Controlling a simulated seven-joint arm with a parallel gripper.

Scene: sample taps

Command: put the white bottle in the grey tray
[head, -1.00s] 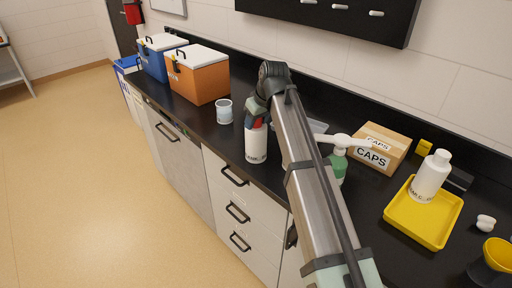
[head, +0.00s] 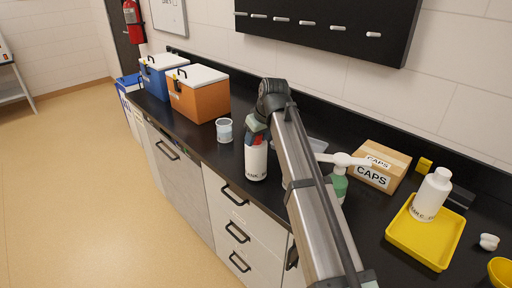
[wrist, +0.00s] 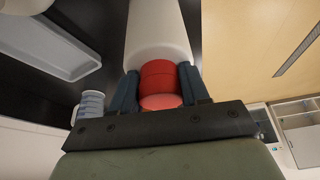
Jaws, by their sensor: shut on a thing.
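A white bottle (head: 256,163) with a red cap (wrist: 160,78) is upright near the front edge of the black counter. My gripper (wrist: 160,90) is shut on its red cap, with one finger on each side. I cannot tell whether the bottle's base touches the counter. A pale grey tray (head: 317,145) lies behind my arm, mostly hidden by it; a pale tray corner (wrist: 45,45) also shows in the wrist view. A second white bottle (head: 431,196), with a white cap, stands in a yellow tray (head: 425,242) at the right.
An orange cooler (head: 198,96) and a blue cooler (head: 160,78) are farther left. A green pump bottle (head: 338,186) and a caps box (head: 381,167) stand right of my arm.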

